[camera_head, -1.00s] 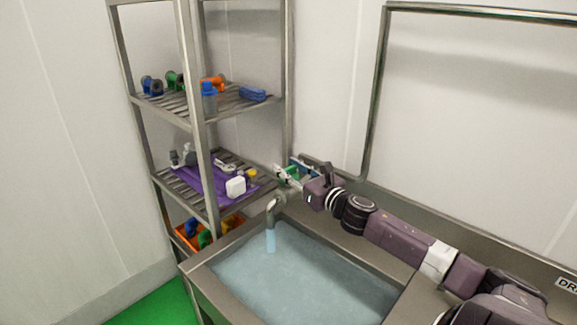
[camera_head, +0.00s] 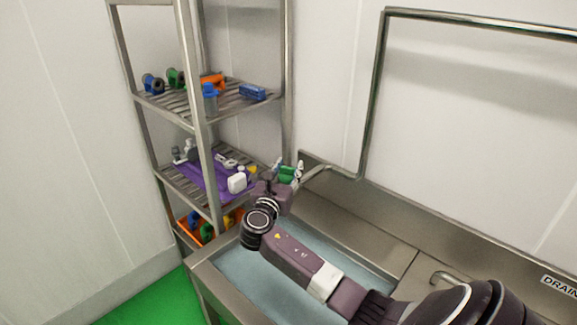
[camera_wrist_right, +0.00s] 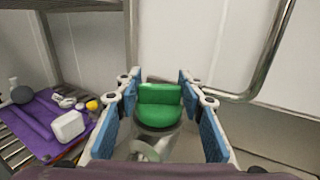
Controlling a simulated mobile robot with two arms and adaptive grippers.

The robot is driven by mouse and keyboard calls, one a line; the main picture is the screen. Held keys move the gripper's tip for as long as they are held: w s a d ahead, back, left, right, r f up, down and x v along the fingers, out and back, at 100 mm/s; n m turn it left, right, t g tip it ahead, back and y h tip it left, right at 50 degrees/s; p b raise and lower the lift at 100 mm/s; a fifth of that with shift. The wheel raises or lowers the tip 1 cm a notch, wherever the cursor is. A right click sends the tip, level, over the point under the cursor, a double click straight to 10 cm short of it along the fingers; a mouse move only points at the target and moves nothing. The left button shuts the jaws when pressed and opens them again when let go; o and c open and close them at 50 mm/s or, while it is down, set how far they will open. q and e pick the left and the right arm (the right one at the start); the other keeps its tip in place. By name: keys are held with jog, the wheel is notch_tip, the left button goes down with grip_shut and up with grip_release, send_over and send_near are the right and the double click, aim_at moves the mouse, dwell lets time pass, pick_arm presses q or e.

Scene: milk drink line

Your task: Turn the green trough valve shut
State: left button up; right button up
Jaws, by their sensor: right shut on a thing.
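The green trough valve (camera_head: 287,174) has a green handle above a metal body at the back left corner of the trough. My right gripper (camera_head: 288,168) is shut on the green handle. In the wrist view the handle (camera_wrist_right: 160,104) sits between the two blue-padded fingers, with the round metal body below it. A curved metal pipe (camera_wrist_right: 146,150) shows under the valve. The steel trough (camera_head: 215,288) holds water; my right arm crosses over it and hides the spout area, so I cannot tell whether water runs. My left gripper is out of view.
A steel shelf rack (camera_head: 203,150) stands close to the left of the valve. It carries a purple mat (camera_head: 210,180) with bottles, and an orange crate (camera_head: 200,236) lower down. A metal rail (camera_head: 375,95) runs on the wall at right.

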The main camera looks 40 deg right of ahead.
jog(key=m+g+h, duration=0.1)
jog(key=m+g+b, duration=0.1)
jog(key=g, duration=0.1)
jog(key=shift+w+f+m+g+h, duration=0.15)
jog(key=shift+m+g+h, duration=0.15)
jog(key=shift+h, duration=0.1)
jog(key=shift+m+g+h+b, duration=0.4)
jog(key=shift+m+g+b, duration=0.75)
jog(key=shift+g, duration=0.85)
jog(key=shift+m, duration=0.25)
jog(key=o, duration=1.2)
jog(key=shift+c, duration=0.2)
jog(key=s+a, duration=0.1)
jog(key=a, duration=1.1)
